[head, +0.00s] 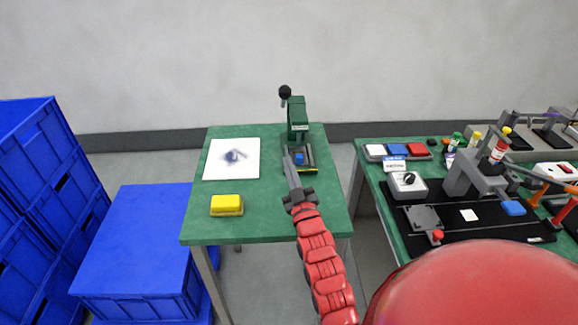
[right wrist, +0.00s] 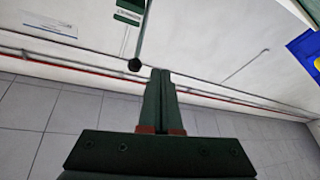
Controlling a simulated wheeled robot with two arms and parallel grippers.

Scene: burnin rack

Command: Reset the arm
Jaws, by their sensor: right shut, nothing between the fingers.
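My right arm (head: 322,262) is red and reaches up from the lower middle of the head view over the green table. Its dark gripper (head: 291,165) is shut and empty, extended toward the green hand press (head: 298,122). The fingertips appear just left of the press's base; whether they touch it I cannot tell. In the right wrist view the two fingers (right wrist: 159,80) lie together, with wall and floor behind them. My left gripper is not in view.
The green table (head: 265,217) also holds a white sheet with a dark smudge (head: 231,159) and a yellow block (head: 226,205). Blue crates (head: 135,240) stand at left. A second bench at right carries a black fixture board (head: 470,235), a grey switch box (head: 407,184) and coloured bins (head: 396,151).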

